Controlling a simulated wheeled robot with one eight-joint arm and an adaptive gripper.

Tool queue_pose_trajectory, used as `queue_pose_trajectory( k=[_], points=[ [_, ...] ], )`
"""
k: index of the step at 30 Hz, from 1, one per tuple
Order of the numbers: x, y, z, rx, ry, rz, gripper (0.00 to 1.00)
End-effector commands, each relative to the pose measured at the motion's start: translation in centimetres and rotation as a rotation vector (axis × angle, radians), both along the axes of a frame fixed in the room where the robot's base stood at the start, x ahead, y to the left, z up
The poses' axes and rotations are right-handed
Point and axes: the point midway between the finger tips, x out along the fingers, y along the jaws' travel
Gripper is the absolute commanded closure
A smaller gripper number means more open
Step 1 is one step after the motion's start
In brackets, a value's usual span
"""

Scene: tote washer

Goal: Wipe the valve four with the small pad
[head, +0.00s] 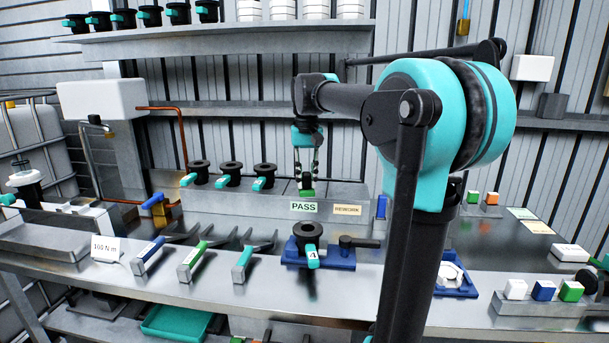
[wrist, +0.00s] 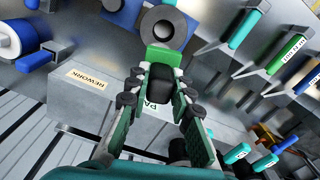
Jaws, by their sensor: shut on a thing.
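Valve four (head: 309,238) is a black flanged valve with a teal handle marked 4, standing upright in a blue holder (head: 339,258) on the steel bench. In the wrist view, valve four (wrist: 165,28) shows from above, just beyond the pad. My gripper (head: 306,178) is shut on a small pad with a green face (head: 306,193) and a dark grip part. In the wrist view my gripper (wrist: 160,84) has its fingers on both sides of the dark part, with the green pad (wrist: 163,56) sticking out ahead. The pad appears apart from valve four, above and behind it.
A grey box with PASS (head: 304,207) and REWORK (head: 347,209) labels stands behind; several valves sit on it. Torque wrenches (head: 195,261) lie left of valve four. A rack (head: 541,308) with white, blue and green blocks is at front right.

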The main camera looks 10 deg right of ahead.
Motion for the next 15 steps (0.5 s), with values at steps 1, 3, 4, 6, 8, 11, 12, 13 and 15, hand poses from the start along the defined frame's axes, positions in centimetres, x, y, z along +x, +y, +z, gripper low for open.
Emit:
queue_pose_trajectory(
  k=[1, 3, 4, 6, 8, 11, 12, 13, 15],
  points=[
    [0.0, 0.0, 0.0, 0.000, 0.000, 0.000, 1.00],
    [0.0, 0.0, 0.0, 0.000, 0.000, 0.000, 1.00],
    [0.0, 0.0, 0.0, 0.000, 0.000, 0.000, 1.00],
    [0.0, 0.0, 0.0, 0.000, 0.000, 0.000, 1.00],
    [0.0, 0.0, 0.0, 0.000, 0.000, 0.000, 1.00],
    [0.0, 0.0, -0.3, 0.000, 0.000, 0.000, 1.00],
    [0.0, 0.0, -0.5, 0.000, 0.000, 0.000, 1.00],
    [0.0, 0.0, -0.7, 0.000, 0.000, 0.000, 1.00],
    [0.0, 0.0, -1.2, 0.000, 0.000, 0.000, 1.00]
  ],
)
